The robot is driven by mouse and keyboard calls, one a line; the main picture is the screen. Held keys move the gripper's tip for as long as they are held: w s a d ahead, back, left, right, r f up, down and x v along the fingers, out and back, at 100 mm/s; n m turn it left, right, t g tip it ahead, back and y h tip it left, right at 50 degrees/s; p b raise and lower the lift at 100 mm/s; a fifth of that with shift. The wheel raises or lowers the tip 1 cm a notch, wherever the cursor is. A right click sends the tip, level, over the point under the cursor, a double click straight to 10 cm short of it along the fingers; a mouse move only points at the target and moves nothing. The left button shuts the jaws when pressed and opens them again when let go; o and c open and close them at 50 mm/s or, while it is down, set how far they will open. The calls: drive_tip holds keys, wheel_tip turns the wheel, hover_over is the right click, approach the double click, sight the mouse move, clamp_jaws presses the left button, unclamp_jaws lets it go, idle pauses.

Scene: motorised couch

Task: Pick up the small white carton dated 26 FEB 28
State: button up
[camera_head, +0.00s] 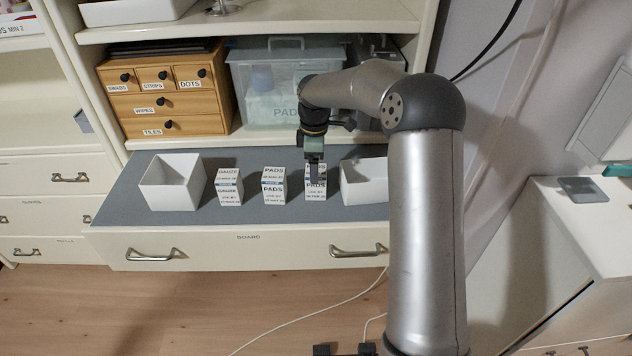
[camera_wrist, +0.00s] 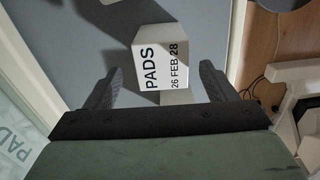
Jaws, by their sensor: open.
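A small white carton (camera_wrist: 163,62) shows in the wrist view, its top face printed "PADS" and "26 FEB 28". My gripper (camera_wrist: 160,72) is open and empty, with one finger on each side of this carton in the picture. I cannot tell how far the fingertips are above it. In the head view my gripper (camera_head: 315,176) hangs pointing down over the rightmost small carton (camera_head: 316,194) on the grey board, and it hides part of that carton. Dates are too small to read in the head view.
Another "PADS" carton (camera_head: 273,187) and a "GAUZE" carton (camera_head: 229,187) stand to the left on the grey board (camera_head: 135,212). White open bins stand at left (camera_head: 170,197) and right (camera_head: 368,191). Behind are a wooden drawer box (camera_head: 150,103) and a clear tub (camera_head: 270,95).

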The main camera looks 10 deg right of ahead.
sight(313, 192)
drive_tip(key=shift+s+d+f, duration=0.1)
drive_tip(key=shift+s+f, duration=0.05)
drive_tip(key=shift+f, duration=3.05)
drive_tip(key=c, duration=1.1)
